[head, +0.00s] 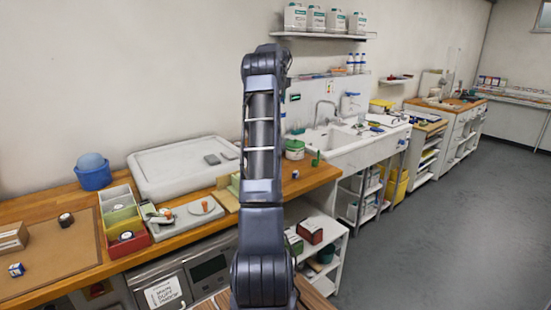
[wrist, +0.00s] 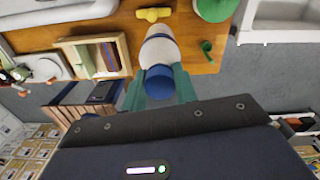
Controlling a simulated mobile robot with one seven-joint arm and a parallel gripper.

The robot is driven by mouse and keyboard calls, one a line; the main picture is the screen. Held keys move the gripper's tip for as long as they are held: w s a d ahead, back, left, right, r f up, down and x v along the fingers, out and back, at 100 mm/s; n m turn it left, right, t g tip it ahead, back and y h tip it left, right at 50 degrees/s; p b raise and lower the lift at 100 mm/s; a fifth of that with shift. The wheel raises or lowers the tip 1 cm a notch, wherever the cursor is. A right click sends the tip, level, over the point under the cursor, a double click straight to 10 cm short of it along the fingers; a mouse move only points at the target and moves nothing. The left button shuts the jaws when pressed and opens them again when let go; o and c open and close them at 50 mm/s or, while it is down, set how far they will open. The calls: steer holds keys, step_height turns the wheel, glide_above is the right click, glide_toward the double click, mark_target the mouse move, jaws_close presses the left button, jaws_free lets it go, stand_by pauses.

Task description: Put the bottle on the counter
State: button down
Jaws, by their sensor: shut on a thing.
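My gripper (wrist: 160,86) shows in the wrist view with a teal finger on each side of a bottle (wrist: 159,48). The bottle has a pale body and a blue cap, and the fingers are shut on it at the cap end. In this view the bottle overlaps the wooden counter (wrist: 196,62) near its front edge. I cannot tell whether the bottle touches it. In the head view the counter (head: 310,178) runs along the wall. My arm stands in front of it there and hides my gripper and the bottle.
A small green scoop (wrist: 207,47) and a green tub (wrist: 214,9) are right of the bottle. A yellow object (wrist: 153,14) lies behind it, and a wooden divided box (wrist: 124,52) stands left. The white sink (head: 335,141) adjoins the counter. Some bare wood shows between these things.

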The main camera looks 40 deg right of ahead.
steer(key=s+d+m, duration=0.2)
steer(key=s+d, duration=0.7)
steer(key=d, duration=0.1)
step_height(320, 180, down, 20)
steer(key=shift+s, duration=0.15)
steer(key=c, duration=1.1)
jaws_free()
steer(key=shift+f, duration=0.15)
